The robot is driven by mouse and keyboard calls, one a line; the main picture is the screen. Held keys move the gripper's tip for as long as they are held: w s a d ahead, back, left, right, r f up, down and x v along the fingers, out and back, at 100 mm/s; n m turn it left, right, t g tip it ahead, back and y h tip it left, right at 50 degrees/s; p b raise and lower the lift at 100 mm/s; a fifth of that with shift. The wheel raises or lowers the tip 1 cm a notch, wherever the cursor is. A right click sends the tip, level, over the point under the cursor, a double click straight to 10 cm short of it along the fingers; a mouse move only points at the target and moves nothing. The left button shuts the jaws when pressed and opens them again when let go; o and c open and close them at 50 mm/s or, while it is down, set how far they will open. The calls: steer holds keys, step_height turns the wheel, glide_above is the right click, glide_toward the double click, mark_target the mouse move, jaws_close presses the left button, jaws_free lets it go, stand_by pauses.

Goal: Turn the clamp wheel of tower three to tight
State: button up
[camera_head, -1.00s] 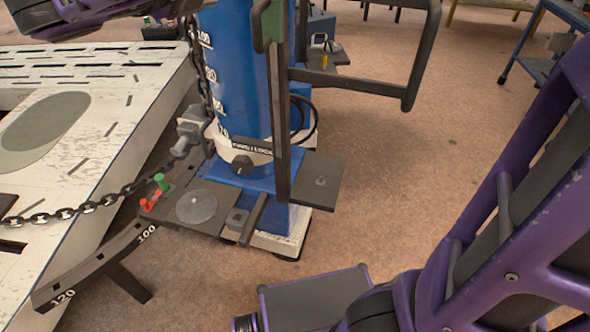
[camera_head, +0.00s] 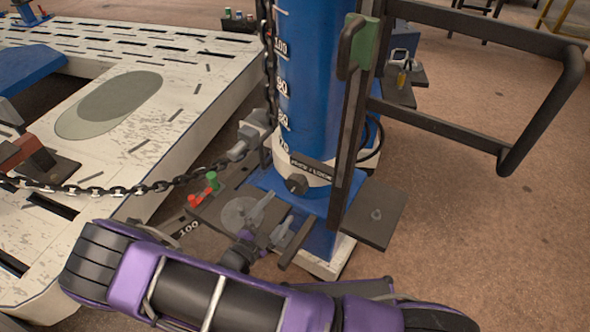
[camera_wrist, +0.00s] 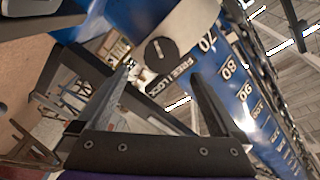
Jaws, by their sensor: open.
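The blue tower (camera_head: 315,75) stands at the right of the white bench, with a height scale on its side. No tower number is readable. A small black wheel (camera_head: 297,184) sits on the white collar low on the tower; it also shows in the wrist view (camera_wrist: 160,52), with a pale pointer line and a FREE / LOCK label (camera_wrist: 174,74) beside it. My gripper (camera_head: 278,212) is open and empty, just below and in front of the wheel. In the wrist view its two fingers (camera_wrist: 162,76) point towards the wheel, apart from it.
A chain (camera_head: 120,190) runs from the tower across the bench (camera_head: 190,85). A dark upright bar (camera_head: 355,120) and a black handle frame (camera_head: 510,140) stand right of the wheel. A grey plate (camera_head: 375,213) juts out at the lower right. Red and green knobs (camera_head: 212,182) are at the left.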

mark_target(296, 189)
steer(key=x, duration=1)
steer(key=shift+b, duration=0.35)
steer(key=shift+d+f, duration=0.1)
steer(key=shift+f, duration=0.1)
steer(key=c, duration=1.2)
